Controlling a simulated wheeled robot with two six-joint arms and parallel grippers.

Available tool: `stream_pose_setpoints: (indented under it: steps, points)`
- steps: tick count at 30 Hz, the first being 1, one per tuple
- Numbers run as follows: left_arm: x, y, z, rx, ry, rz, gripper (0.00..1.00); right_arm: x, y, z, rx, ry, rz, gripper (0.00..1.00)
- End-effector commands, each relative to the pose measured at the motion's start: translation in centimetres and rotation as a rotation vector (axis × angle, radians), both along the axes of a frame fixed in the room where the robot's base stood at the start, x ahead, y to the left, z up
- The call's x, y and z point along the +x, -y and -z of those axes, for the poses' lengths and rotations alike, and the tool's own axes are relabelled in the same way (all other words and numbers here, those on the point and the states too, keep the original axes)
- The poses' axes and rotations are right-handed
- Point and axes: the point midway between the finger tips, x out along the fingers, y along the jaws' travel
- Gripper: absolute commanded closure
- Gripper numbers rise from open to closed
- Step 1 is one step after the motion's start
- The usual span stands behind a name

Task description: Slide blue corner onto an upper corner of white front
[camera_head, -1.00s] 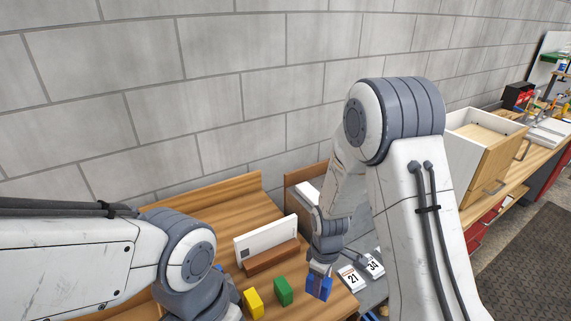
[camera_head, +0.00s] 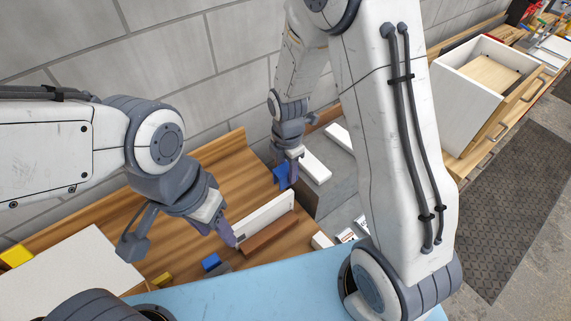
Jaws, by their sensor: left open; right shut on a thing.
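The white front (camera_head: 270,211) stands upright on its long edge in a brown wooden holder (camera_head: 268,238) on the wooden bench. My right gripper (camera_head: 290,178) is shut on the blue corner (camera_head: 281,174), just above the front's right upper corner in the head view. I cannot tell whether the corner touches the front, and the fingers hide part of it. My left gripper (camera_head: 228,234) is open at the left end of the front. It overlaps that end in the picture, and I cannot tell whether it touches.
A second blue piece (camera_head: 211,262) and a yellow piece (camera_head: 162,279) lie on the bench in front. A white panel (camera_head: 60,276) lies flat at left, with another yellow piece (camera_head: 17,256) behind it. White boards (camera_head: 316,168) lie right of the front. A block wall rises behind.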

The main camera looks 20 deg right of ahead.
Motion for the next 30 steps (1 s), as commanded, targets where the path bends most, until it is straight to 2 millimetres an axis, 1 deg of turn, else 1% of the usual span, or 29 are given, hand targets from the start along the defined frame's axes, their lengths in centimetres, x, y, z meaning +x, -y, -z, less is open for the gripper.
stream_pose_setpoints:
  steps: [9,30]
  points:
    - [0.0,0.0,0.0,0.0,0.0,0.0,0.5,0.1,0.2,0.1,0.0,0.0,0.002,1.0]
    - [0.0,0.0,3.2,0.0,0.0,0.003,0.5,0.1,0.1,4.1,0.0,0.0,0.001,1.0]
